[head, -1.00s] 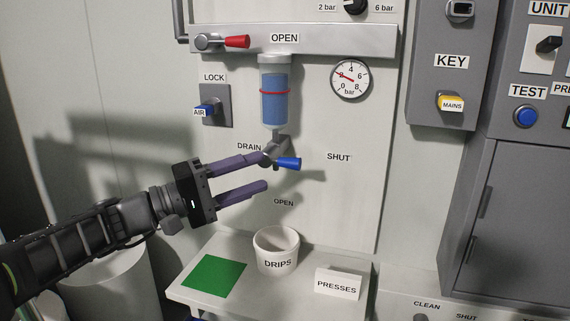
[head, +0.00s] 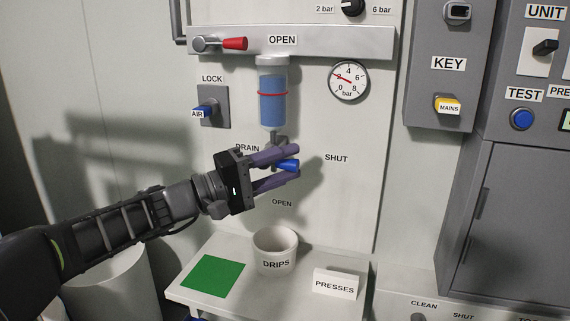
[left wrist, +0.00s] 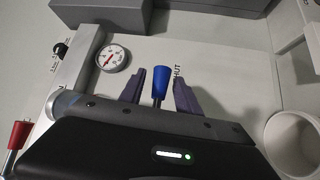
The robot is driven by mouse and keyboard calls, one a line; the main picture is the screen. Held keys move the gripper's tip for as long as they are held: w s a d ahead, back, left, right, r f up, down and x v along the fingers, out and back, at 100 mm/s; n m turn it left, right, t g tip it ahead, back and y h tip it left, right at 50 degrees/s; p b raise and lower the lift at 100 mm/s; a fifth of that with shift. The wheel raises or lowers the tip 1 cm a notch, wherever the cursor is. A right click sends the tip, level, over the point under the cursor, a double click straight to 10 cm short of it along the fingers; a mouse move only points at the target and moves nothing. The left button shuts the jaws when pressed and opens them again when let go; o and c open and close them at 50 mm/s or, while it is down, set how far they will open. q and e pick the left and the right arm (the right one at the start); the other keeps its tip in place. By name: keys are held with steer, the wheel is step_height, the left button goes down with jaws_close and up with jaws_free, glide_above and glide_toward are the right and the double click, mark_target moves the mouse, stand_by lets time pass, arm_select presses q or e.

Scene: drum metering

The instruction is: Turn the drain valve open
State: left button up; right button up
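The drain valve's blue handle (head: 288,165) points right, toward the SHUT label (head: 336,158), below the clear bowl (head: 272,98) of blue liquid. My left gripper (head: 293,162) is open, with its purple fingers above and below the handle. In the left wrist view the blue handle (left wrist: 159,82) stands between the two fingertips (left wrist: 160,92), with gaps on both sides. The OPEN label (head: 282,203) is below the valve. The valve body is mostly hidden behind my gripper. My right gripper is not in view.
A white DRIPS cup (head: 275,252) stands on the shelf (head: 235,309) below the valve, beside a green square (head: 213,276) and a PRESSES block (head: 335,283). A red-handled lever (head: 234,44), a LOCK switch (head: 206,108) and a gauge (head: 348,81) are on the panel above.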

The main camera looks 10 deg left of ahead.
arm_select(q)
jaws_close()
stand_by(1.1)
